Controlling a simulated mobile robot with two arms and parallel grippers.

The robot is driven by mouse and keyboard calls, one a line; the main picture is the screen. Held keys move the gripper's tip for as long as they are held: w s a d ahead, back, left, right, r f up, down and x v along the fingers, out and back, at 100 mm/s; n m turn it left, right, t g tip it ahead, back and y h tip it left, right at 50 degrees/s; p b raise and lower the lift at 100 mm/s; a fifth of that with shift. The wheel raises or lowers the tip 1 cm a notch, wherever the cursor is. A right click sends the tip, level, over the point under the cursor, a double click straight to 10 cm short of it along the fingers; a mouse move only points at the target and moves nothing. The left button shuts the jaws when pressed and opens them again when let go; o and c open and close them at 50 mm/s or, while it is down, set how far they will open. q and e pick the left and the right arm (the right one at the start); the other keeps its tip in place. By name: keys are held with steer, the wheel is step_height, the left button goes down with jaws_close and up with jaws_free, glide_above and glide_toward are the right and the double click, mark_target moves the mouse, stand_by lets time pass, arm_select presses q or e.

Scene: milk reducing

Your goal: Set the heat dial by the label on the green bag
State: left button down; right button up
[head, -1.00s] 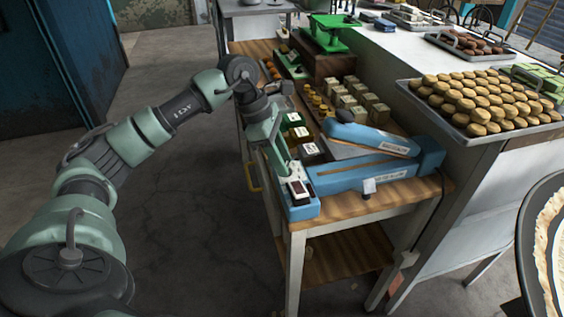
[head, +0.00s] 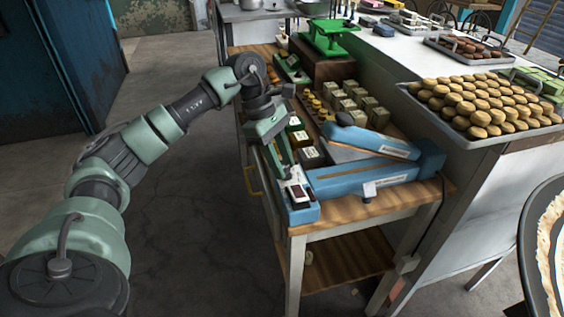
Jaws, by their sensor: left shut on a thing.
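The blue heat sealer (head: 360,178) lies on the near end of the wooden cart, its hinged blue arm (head: 375,140) raised at an angle. My left gripper (head: 296,180) points down at the sealer's left end, by a small dark and white panel (head: 298,193). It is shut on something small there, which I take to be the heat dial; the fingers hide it. Small dark green and white packs (head: 300,138) stand just behind the gripper, but I cannot tell which is the green bag or read any label. My right gripper is out of view.
Several small pale blocks (head: 358,100) and yellow-topped pieces stand behind the sealer. A green scale (head: 328,38) is at the back. A tray of round cookies (head: 480,103) sits on the right counter. The floor left of the cart is clear.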

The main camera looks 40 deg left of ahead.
arm_select(q)
steer(key=shift+r, duration=0.1)
steer(key=c, duration=1.3)
jaws_free()
steer(key=b+v, duration=0.1)
steer(key=v, duration=0.6)
steer(key=shift+a+r, duration=0.1)
steer(key=shift+r, duration=0.3)
steer(key=shift+f, duration=0.1)
